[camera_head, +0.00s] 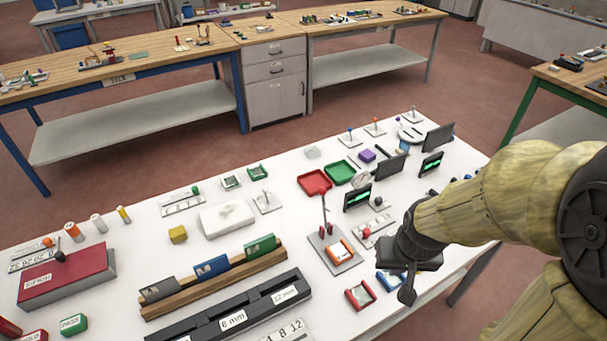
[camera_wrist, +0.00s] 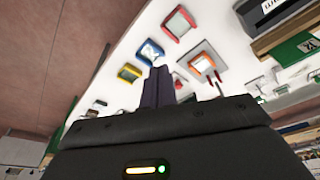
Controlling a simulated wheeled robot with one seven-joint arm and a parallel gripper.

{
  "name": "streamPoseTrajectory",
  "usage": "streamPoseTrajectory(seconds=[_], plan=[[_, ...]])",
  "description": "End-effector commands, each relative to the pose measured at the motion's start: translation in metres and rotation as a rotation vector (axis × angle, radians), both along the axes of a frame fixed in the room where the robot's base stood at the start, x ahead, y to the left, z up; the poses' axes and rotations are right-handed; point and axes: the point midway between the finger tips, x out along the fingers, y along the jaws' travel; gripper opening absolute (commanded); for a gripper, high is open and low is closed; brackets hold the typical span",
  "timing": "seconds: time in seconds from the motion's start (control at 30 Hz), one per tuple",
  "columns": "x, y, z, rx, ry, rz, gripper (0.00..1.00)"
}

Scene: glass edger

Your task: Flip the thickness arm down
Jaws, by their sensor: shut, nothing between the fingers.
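A grey plate (camera_head: 345,266) in the middle of the near white table carries an orange-framed square (camera_head: 340,251) and a thin upright arm (camera_head: 324,208) with red parts at its foot. This looks like the thickness arm, but no label on it is readable. The arm stands up, slightly tilted. The plate also shows in the wrist view (camera_wrist: 212,54), with red parts beside its orange frame. My gripper (camera_head: 406,296) is right of the plate and apart from the arm. In the wrist view its dark fingers (camera_wrist: 158,85) are together and empty.
A red-framed square (camera_head: 360,294) and a blue-framed square (camera_head: 392,281) lie near my gripper. Upright dark panels with green displays (camera_head: 357,197) stand behind the plate. A wooden rack with colored cards (camera_head: 215,285) is to the left. Bare white tabletop shows between items.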

Motion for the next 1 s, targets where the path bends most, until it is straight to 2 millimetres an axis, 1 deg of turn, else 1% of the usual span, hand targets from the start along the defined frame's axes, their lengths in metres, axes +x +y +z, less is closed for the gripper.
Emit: streamPoseTrajectory(seconds=[0.33,0.47,0.57,0.67,0.7,0.77,0.8,0.87,0.9,0.97,1.0], plan=[[0.0,0.0,0.0,0.0,0.0,0.0,0.0],[0.011,0.003,0.007,-0.005,0.002,0.018,0.0],[0.034,0.015,0.019,-0.016,0.009,0.069,0.0],[0.07,0.03,0.034,-0.029,0.019,0.13,0.0],[0.087,0.038,0.041,-0.035,0.022,0.159,0.0],[0.113,0.051,0.049,-0.043,0.027,0.204,0.0],[0.129,0.061,0.054,-0.045,0.031,0.232,0.0],[0.153,0.077,0.06,-0.049,0.034,0.273,0.0],[0.169,0.088,0.064,-0.049,0.036,0.297,0.0],[0.191,0.105,0.069,-0.049,0.036,0.333,0.0],[0.205,0.116,0.072,-0.047,0.035,0.353,0.0]])
